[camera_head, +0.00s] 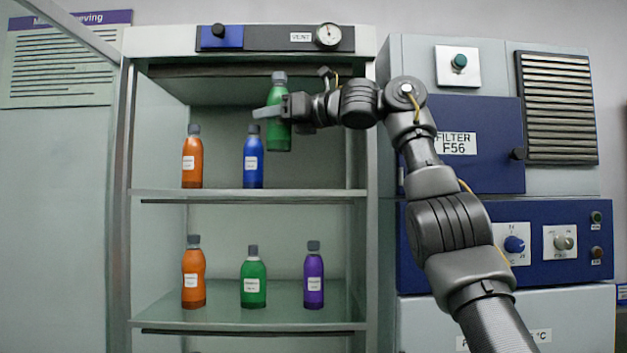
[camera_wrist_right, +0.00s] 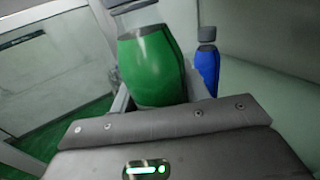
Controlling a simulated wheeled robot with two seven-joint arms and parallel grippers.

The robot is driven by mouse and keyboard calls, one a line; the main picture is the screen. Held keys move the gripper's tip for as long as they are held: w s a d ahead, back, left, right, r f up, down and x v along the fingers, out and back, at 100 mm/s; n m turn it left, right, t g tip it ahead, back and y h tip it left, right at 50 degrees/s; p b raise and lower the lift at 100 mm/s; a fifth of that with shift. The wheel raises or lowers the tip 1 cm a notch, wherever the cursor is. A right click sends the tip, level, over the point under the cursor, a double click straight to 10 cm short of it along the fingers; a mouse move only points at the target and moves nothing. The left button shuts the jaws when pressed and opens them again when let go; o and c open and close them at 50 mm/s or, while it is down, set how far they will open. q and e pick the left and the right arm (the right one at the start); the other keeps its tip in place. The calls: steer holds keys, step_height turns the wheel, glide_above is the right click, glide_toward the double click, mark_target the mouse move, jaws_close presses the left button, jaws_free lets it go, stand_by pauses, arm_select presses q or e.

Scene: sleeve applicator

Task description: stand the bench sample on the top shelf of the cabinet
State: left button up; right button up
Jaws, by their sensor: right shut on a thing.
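My right gripper (camera_head: 272,111) is shut on a green bottle (camera_head: 279,130) with a grey cap. It holds the bottle upright inside the cabinet, above the level of the top shelf (camera_head: 290,194). The green bottle also shows close up in the right wrist view (camera_wrist_right: 152,65). On the top shelf stand an orange bottle (camera_head: 192,160) at the left and a blue bottle (camera_head: 253,164) near the middle. The blue bottle, beside and slightly behind the held one, also shows in the wrist view (camera_wrist_right: 207,66). My left gripper is not in view.
The lower shelf (camera_head: 220,318) holds an orange bottle (camera_head: 193,278), a green bottle (camera_head: 253,280) and a purple bottle (camera_head: 314,278). The top shelf looks clear right of the blue bottle. A glass door (camera_head: 65,200) stands open at the left. Machine panels (camera_head: 510,215) stand right of the cabinet.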

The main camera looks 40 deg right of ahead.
steer(key=w+d+r+m+t+h+p, duration=0.1)
steer(key=w+d+r+m+h+p, duration=0.15)
steer(key=w+h, duration=0.2)
steer(key=w+d+m+g+h+p, duration=0.15)
steer(key=d+m+h+p, duration=0.25)
steer(key=d+m+h, duration=0.65)
steer(key=d+f+n, duration=0.1)
steer(key=f, duration=0.2)
steer(key=d+f, duration=0.1)
steer(key=f, duration=0.2)
steer(key=w+d+f+n+p, duration=0.1)
steer(key=f, duration=0.2)
steer(key=shift+f+n, duration=0.3)
steer(key=shift+d+f, duration=0.35)
steer(key=shift+d, duration=0.05)
steer(key=shift+a, duration=0.25)
steer(key=o, duration=0.7)
steer(key=shift+a+f, duration=0.1)
steer(key=o, duration=0.5)
steer(key=shift+d, duration=0.2)
